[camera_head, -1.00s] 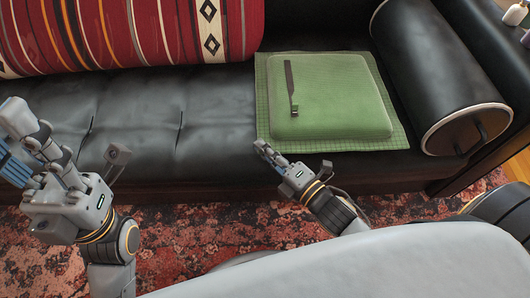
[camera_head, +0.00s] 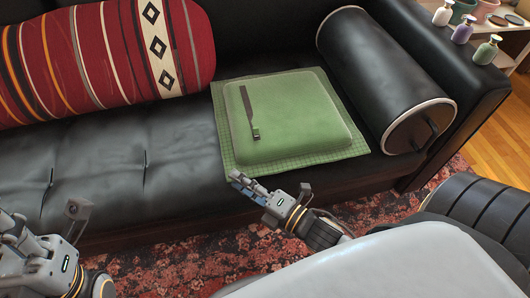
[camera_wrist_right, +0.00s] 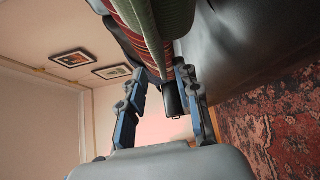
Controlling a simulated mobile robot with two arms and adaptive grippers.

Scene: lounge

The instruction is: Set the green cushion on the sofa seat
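The green cushion (camera_head: 290,122) lies flat on a green checked mat (camera_head: 336,153) at the right end of the black sofa seat (camera_head: 110,185). A dark strap with a buckle lies on its top. My right gripper (camera_head: 240,181) is low in front of the mat's front left corner. The green cushion's edge (camera_wrist_right: 174,18) shows there beyond the fingertips. My left gripper (camera_head: 12,226) is at the lower left, away from the cushion, partly cut off by the frame, so its opening is unclear.
A red striped bolster (camera_head: 110,55) lies along the sofa back on the left. Small bottles (camera_head: 464,30) stand on the sofa arm. The seat left of the mat is clear. A red patterned rug (camera_head: 190,262) covers the floor.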

